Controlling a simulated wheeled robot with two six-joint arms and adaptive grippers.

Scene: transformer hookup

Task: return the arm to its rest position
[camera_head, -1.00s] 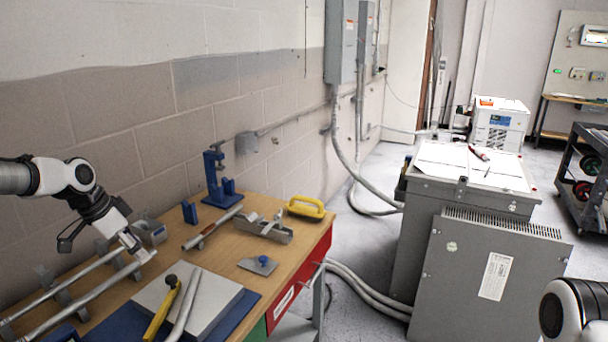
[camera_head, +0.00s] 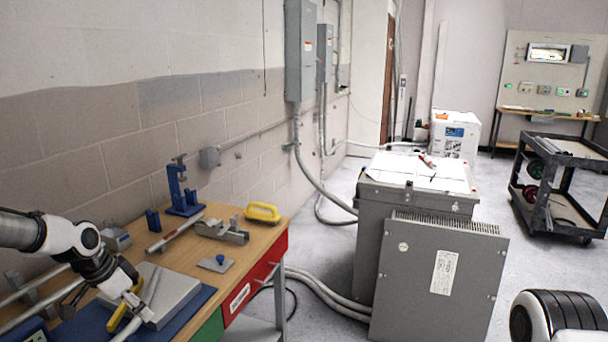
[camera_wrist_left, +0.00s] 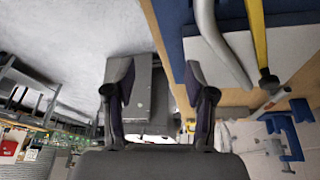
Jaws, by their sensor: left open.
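My left arm comes in from the left in the head view, white and dark grey. Its left gripper (camera_head: 135,298) is over the near part of the workbench (camera_head: 262,236), by the grey plate (camera_head: 176,292) and a yellow-handled tool (camera_head: 122,308), partly covering them. In the left wrist view, the left gripper (camera_wrist_left: 158,82) has its two dark fingers spread wide with nothing between them. Contact with the bench items cannot be told. Part of my right arm shows at the lower right of the head view; its gripper is out of view.
A blue vise (camera_head: 182,190), a yellow-handled float (camera_head: 262,212) and metal brackets lie on the bench. A grey transformer cabinet (camera_head: 440,275) stands to the right, with conduits on the floor between. A cart (camera_head: 560,180) stands farther right. Floor between cabinet and cart is clear.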

